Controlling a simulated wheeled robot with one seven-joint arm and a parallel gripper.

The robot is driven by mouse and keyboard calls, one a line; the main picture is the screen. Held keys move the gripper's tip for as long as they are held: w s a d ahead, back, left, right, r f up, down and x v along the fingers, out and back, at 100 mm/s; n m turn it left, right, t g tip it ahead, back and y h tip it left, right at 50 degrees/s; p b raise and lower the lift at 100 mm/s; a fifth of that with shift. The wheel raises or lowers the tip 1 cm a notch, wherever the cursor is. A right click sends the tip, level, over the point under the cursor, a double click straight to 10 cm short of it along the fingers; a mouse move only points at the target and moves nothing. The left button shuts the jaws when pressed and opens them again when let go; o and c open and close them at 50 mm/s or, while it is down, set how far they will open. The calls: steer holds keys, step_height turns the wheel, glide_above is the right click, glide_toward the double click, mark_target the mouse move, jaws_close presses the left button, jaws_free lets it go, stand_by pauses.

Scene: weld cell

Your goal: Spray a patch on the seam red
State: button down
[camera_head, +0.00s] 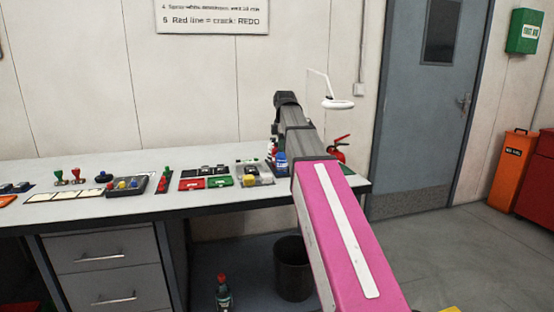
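My arm reaches up and away over the right end of the bench (130,208). Its far end is a dark joint, and I cannot make out my gripper or its fingers. Small blue and red containers (281,161) stand on the bench, partly hidden by my arm; they may be spray cans, but I cannot tell. A weld seam cannot be picked out among the small parts on the bench.
The bench holds stamps (77,176), a dark tray (127,187), red and green boxes (191,184) and a grey fixture (256,175). A ring lamp (338,104) and a fire extinguisher (341,148) are beyond my arm. A black bin (293,270) stands below.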

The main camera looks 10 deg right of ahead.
steer(key=shift+w, duration=0.1)
stand_by(0.6)
steer(key=w+r+m+t, duration=0.1)
steer(key=w+m, duration=0.1)
steer(key=m, duration=0.2)
steer(key=w+r+m+t, duration=0.1)
steer(key=w+m+t, duration=0.1)
steer(key=w+m, duration=0.1)
steer(key=w+r+m+t, duration=0.1)
steer(key=w+r+m, duration=0.1)
steer(key=m, duration=0.3)
steer(key=shift+w+m+t+y, duration=0.3)
steer(key=shift+w+y, duration=0.1)
steer(key=w+r+m+t, duration=0.4)
steer(key=w+r+m, duration=0.2)
steer(key=m, duration=0.6)
steer(key=shift+d+r+y, duration=0.15)
steer(key=shift+r+y, duration=0.05)
steer(key=shift+y, duration=0.2)
steer(key=shift+w+f, duration=0.1)
steer(key=shift+f, duration=4.35)
steer(key=shift+f, duration=0.15)
steer(key=shift+f, duration=0.25)
